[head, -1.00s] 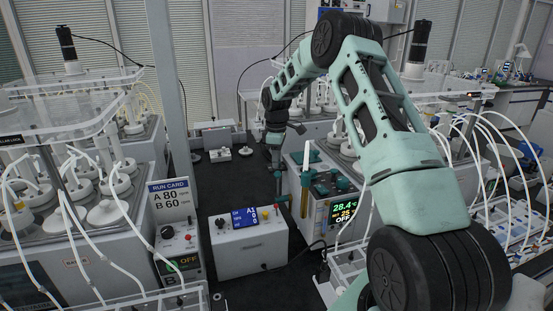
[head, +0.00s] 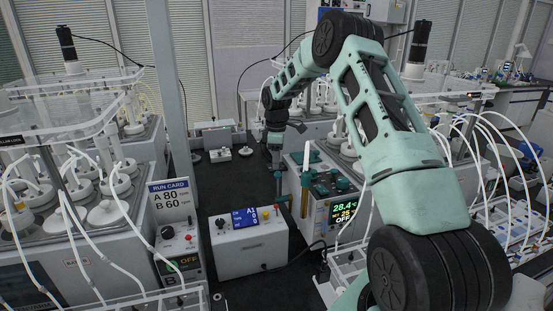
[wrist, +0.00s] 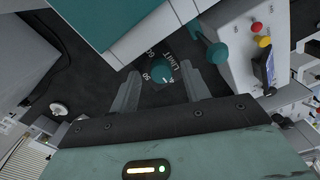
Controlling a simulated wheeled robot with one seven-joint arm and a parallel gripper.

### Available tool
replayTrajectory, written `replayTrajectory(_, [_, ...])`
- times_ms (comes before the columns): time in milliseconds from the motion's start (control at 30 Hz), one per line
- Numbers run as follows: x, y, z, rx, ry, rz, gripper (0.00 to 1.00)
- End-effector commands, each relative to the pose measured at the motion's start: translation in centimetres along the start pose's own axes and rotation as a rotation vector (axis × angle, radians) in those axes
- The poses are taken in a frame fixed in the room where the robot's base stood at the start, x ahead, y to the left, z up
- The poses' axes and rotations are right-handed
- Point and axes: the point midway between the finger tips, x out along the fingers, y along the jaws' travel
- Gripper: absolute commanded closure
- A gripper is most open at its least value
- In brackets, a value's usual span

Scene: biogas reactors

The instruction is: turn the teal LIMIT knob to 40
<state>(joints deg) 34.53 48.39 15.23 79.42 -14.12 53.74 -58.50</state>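The teal LIMIT knob (wrist: 162,71) shows in the wrist view, with the word LIMIT and the numbers 50 and 60 printed around it. My gripper (wrist: 159,74) is open, with one finger on each side of the knob and a visible gap to each. I cannot tell how far the fingertips reach along it, and I cannot read its setting. In the head view my gripper (head: 280,190) points down beside the white bath unit (head: 313,213), whose display (head: 343,211) reads 28.4, 25 and OFF. The LIMIT knob is not clear there.
A second teal knob (wrist: 216,53) on a stem is close to the right finger. A white box (head: 248,244) with a blue display stands left of my gripper. A run card (head: 170,202) reads A 80, B 60.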

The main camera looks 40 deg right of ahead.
Motion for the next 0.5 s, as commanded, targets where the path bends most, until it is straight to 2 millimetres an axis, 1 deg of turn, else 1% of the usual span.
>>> replayTrajectory(167, [0.0,-0.1,0.0,0.001,-0.001,-0.002,0.53])
replayTrajectory(267, [-0.6,0.0,0.0,0.001,-0.001,-0.001,0.53])
replayTrajectory(367, [-1.9,0.0,0.0,0.002,0.0,0.0,0.53])
replayTrajectory(500, [-4.9,0.1,0.0,0.0,0.001,0.003,0.53])
